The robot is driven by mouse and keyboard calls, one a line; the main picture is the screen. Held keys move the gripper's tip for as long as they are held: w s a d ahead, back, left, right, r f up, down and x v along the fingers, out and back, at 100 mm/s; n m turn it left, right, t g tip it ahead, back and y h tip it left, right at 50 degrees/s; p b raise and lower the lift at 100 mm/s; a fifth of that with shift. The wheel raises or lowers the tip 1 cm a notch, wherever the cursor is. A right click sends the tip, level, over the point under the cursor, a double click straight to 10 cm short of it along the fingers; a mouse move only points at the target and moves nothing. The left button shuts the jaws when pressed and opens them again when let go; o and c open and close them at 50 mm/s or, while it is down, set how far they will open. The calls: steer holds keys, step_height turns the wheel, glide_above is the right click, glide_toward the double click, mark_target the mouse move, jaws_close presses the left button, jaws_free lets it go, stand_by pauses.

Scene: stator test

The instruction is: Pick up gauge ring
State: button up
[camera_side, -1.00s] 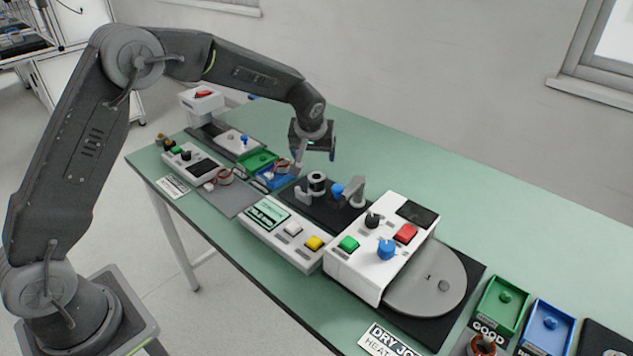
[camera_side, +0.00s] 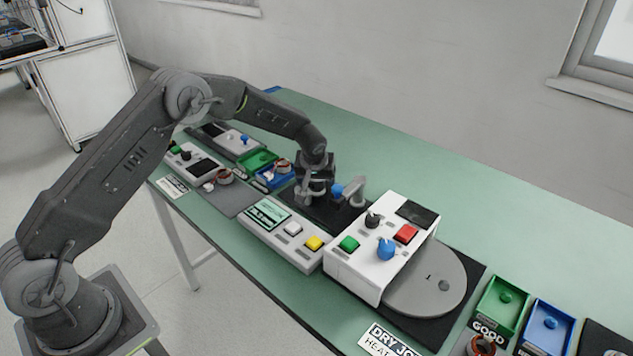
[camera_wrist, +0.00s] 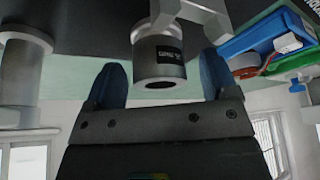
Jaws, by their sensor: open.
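The gauge ring (camera_wrist: 158,68), a short silver cylinder with a black label and a dark bore, shows in the wrist view. It lies between the two blue fingertips of my gripper (camera_wrist: 160,78), with a gap visible on each side. In the side view my gripper (camera_side: 314,190) is low over the black fixture base (camera_side: 325,212) and hides the ring. My gripper is open. A silver bracket (camera_wrist: 190,12) stands close beside the ring, and I cannot tell if they touch.
A blue-tipped device with a grey post (camera_side: 354,192) stands just right of my gripper. A white unit with a display (camera_side: 268,213) is in front, and a larger white box (camera_side: 375,255) is to the right. A blue tray (camera_side: 270,180) is to the left. The green table behind is clear.

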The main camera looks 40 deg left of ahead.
steer(key=shift+c, duration=0.5)
steer(key=c, duration=1)
steer(key=shift+c, duration=1)
steer(key=shift+r, duration=0.15)
